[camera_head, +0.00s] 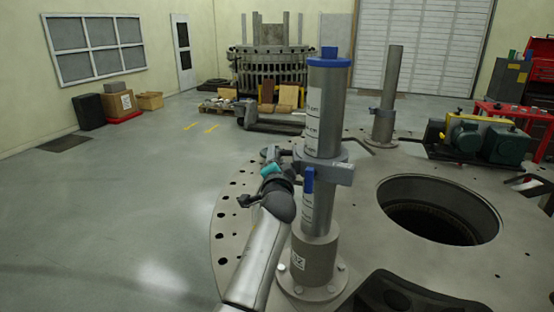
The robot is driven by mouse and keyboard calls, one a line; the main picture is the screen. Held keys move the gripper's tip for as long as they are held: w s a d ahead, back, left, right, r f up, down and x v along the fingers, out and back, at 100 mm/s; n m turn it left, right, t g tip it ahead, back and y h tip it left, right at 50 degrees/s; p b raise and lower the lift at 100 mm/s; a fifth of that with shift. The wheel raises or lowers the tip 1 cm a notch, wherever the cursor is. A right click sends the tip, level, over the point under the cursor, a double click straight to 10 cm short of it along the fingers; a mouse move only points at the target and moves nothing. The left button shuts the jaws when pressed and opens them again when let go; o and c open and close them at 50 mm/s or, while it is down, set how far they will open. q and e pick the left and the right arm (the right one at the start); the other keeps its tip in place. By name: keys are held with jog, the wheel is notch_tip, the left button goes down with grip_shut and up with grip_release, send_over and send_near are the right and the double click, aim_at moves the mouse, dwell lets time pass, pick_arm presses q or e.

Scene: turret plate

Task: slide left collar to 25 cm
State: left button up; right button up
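The near post (326,120) stands upright on the turret plate, with a blue cap on top and pale scale labels down its side. The left collar (322,170), a grey ring with a clamp block at its right, sits around the post about midway up. A blue lever (309,180) hangs at its front. A bar runs from the collar to the left. My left gripper (271,154) is at this bar, left of the collar; its fingers are small and partly hidden, so I cannot tell whether they grip it. I cannot make out my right gripper.
The round turret plate (250,215) has a large dark hole (437,210) right of the near post. A second post (386,95) with a low collar stands behind. Green motor units (480,137) sit at the right. Open floor lies to the left.

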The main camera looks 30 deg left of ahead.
pick_arm(q)
grip_shut()
jog(key=shift+r, duration=0.15)
jog(key=shift+r, duration=0.1)
dwell(0.9)
